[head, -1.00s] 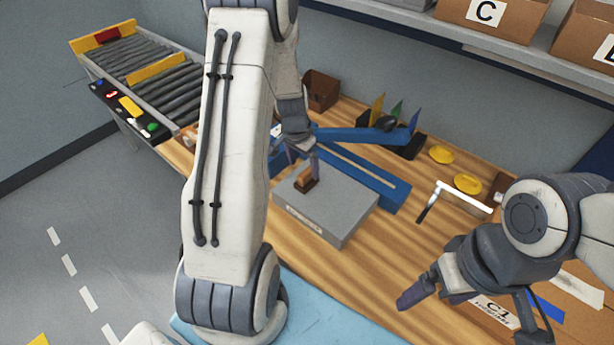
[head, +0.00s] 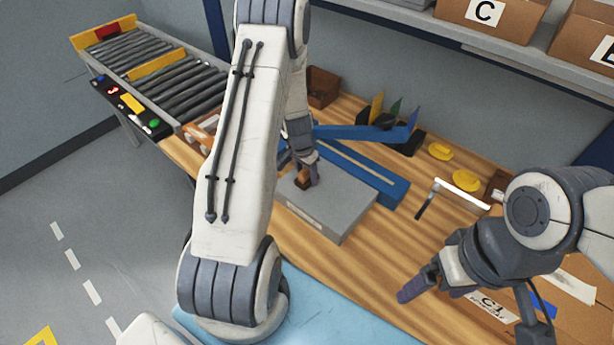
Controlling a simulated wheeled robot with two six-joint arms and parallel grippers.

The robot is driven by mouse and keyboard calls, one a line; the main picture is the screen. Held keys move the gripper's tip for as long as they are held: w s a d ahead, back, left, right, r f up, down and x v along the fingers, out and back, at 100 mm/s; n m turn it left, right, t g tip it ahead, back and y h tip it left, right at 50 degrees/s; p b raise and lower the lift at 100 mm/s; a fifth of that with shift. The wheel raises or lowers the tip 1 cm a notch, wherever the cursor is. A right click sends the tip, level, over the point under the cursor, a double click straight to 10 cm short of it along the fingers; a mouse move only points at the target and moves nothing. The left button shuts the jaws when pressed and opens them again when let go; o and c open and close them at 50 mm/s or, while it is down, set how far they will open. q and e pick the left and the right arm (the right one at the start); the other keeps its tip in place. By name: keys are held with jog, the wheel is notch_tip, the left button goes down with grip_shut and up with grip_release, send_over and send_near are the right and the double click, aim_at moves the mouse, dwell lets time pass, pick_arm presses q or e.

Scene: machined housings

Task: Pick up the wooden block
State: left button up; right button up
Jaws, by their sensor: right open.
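The small brown wooden block (head: 303,183) sits on the top of a grey box-like plate (head: 335,207) on the wooden bench. It is partly hidden by my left gripper (head: 307,176), whose fingers reach down at the block. Whether the fingers are open or shut on it is too small to tell. My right gripper (head: 418,290) is open and empty, over the bench's front right part, well apart from the block.
A blue slotted frame (head: 385,185) lies behind the grey plate. Yellow discs (head: 466,181) and a white-handled tool (head: 462,194) are at the right. A roller conveyor (head: 165,75) stands at the far left. A cardboard box (head: 575,300) is by my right arm. The bench's front middle is clear.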

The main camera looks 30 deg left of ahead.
pick_arm(q)
grip_shut()
jog(key=shift+r, duration=0.15)
jog(key=shift+r, duration=0.3)
notch_tip(320, 180, up, 4)
jog(key=shift+f+b, duration=0.25)
jog(key=shift+b, duration=0.2)
jog(key=s+d+r+b, duration=0.1)
jog(key=d+r+b, duration=0.1)
jog(key=d+r, duration=0.4)
jog(key=d, duration=0.5)
jog(key=shift+s+d+r, duration=0.3)
jog(key=shift+s+r, duration=0.05)
jog(key=shift+s, duration=0.05)
